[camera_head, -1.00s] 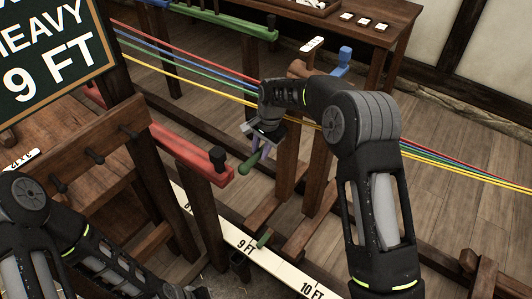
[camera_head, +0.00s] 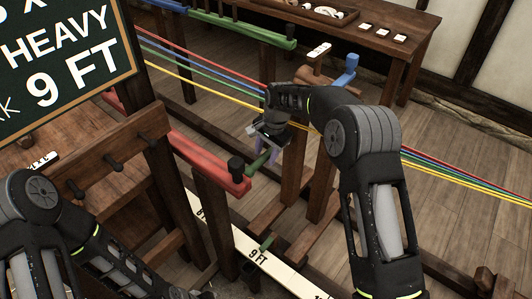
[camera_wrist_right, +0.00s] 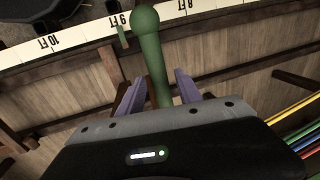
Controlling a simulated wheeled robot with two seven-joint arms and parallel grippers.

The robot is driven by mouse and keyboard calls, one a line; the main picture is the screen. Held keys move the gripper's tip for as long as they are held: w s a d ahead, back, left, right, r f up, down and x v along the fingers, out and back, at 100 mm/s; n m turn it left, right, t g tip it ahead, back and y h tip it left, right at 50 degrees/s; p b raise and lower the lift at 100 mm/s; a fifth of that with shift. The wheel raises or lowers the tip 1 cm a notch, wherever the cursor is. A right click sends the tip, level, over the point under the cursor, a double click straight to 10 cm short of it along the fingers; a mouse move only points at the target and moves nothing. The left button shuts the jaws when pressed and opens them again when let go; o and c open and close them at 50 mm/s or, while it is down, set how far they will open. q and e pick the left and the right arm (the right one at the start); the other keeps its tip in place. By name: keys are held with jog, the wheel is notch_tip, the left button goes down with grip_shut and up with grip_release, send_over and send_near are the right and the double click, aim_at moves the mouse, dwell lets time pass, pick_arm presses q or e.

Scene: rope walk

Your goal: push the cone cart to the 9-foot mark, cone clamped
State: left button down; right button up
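The cone cart (camera_head: 322,170) is a wooden frame with upright posts standing over the floor rail. A brown wooden cone (camera_head: 308,74) sits at its top, with a blue upright clamp handle (camera_head: 351,66) beside it. My right gripper (camera_head: 266,146) has its purple fingers on both sides of the cart's green handle (camera_wrist_right: 153,62), close against it. The cart's green pointer (camera_head: 267,243) lies at the 9 FT label on the white scale (camera_head: 284,271); it also shows there in the right wrist view (camera_wrist_right: 123,37). My left arm's gripper is mostly below the picture edge.
A red beam (camera_head: 205,160) on posts stands left of the handle. Red, blue, green and yellow strands (camera_head: 200,72) run across to the cart. A chalkboard (camera_head: 60,75) reading HEAVY and 9 FT hangs at left.

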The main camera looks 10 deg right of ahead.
jog(key=shift+r, duration=0.1)
notch_tip(320, 180, up, 7)
jog(key=s+d, duration=0.1)
jog(key=shift+r, duration=0.2)
dwell(0.4)
jog(key=shift+s, duration=0.15)
